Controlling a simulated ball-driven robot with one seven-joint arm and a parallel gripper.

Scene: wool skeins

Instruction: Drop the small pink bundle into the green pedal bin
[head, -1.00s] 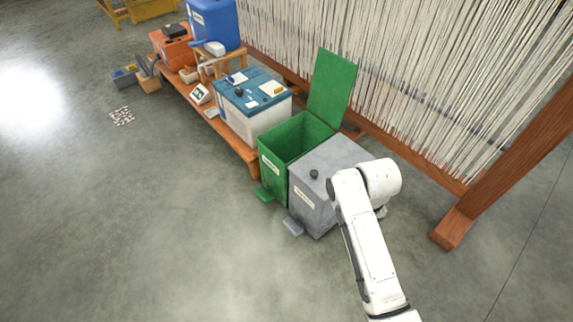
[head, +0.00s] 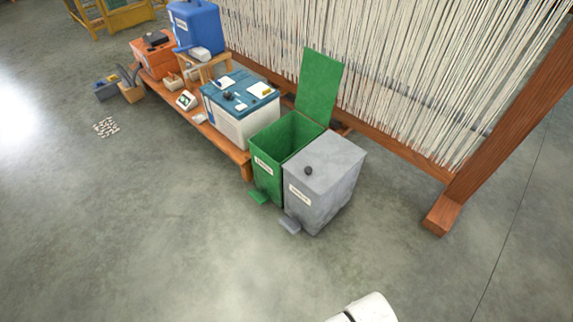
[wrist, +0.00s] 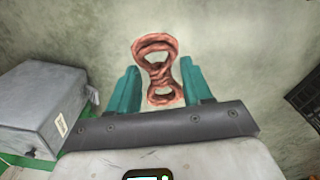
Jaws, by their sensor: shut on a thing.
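The small pink bundle (wrist: 157,68), a twisted reddish-pink skein, is between the two teal fingers of my gripper (wrist: 160,82) in the wrist view. My gripper is shut on it, and the bundle sticks out past the fingertips over grey floor. The green pedal bin (head: 264,173) stands with its lid (head: 319,88) raised in the head view, its dark inside partly visible. My gripper and the bundle are out of the head view.
A grey pedal bin (head: 323,187) with its lid down stands right beside the green one; a grey box-like bin also shows in the wrist view (wrist: 42,105). A low wooden bench (head: 236,153) with boxes adjoins the green bin. A loom frame (head: 498,125) stands behind. The front floor is clear.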

